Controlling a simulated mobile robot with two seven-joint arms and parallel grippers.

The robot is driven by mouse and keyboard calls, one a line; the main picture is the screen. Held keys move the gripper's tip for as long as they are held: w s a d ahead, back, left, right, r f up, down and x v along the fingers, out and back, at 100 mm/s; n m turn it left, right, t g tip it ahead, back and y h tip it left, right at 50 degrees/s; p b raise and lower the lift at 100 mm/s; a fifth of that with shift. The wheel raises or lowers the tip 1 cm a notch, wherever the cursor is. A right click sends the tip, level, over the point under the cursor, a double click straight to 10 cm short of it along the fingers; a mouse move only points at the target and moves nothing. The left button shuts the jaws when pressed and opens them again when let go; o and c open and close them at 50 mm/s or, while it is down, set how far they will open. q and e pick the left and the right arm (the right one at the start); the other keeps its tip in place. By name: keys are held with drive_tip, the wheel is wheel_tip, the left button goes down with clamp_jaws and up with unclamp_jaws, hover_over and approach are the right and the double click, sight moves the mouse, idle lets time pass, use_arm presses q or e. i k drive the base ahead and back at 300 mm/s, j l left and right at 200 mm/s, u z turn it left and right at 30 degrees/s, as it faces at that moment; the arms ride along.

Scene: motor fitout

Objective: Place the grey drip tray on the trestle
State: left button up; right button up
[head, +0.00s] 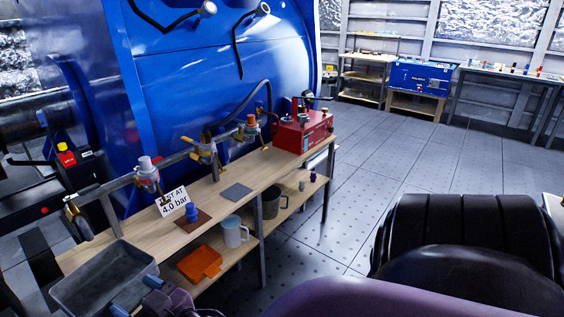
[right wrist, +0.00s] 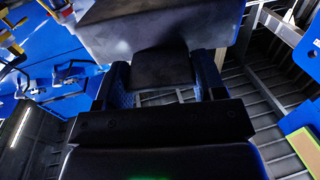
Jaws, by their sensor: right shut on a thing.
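The grey drip tray (head: 101,283) is a shallow, open, empty box in the lower left of the head view. My right gripper (head: 150,284) is shut on its right-hand side. In the right wrist view the tray's grey body (right wrist: 150,22) fills the top, with its edge between the fingers (right wrist: 163,75). The wooden bench, which I take as the trestle (head: 118,240), runs from lower left to upper right. The tray overlaps its near left end in the picture. I cannot tell whether tray and wood touch. My left gripper is not in view.
On the bench stand a "4.0 bar" sign (head: 173,201), a blue fitting (head: 191,212), a grey plate (head: 236,192) and a red machine (head: 303,131). A pipe with valves (head: 118,183) runs behind.

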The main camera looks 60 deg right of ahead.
sight(281, 164)
drive_tip(key=i+l+z, duration=0.15)
drive_tip(key=l, duration=0.35)
drive_tip(key=l+z, duration=0.2)
drive_tip(key=l, duration=0.25)
drive_tip(key=i+l+z, duration=0.15)
drive_tip(key=l, duration=0.3)
drive_tip(key=i+l+z, duration=0.2)
drive_tip(key=l, duration=0.25)
drive_tip(key=i+l+z, duration=0.15)
drive_tip(key=l, duration=0.25)
drive_tip(key=i+l+z, duration=0.15)
drive_tip(key=i+l, duration=0.15)
drive_tip(key=l, duration=0.1)
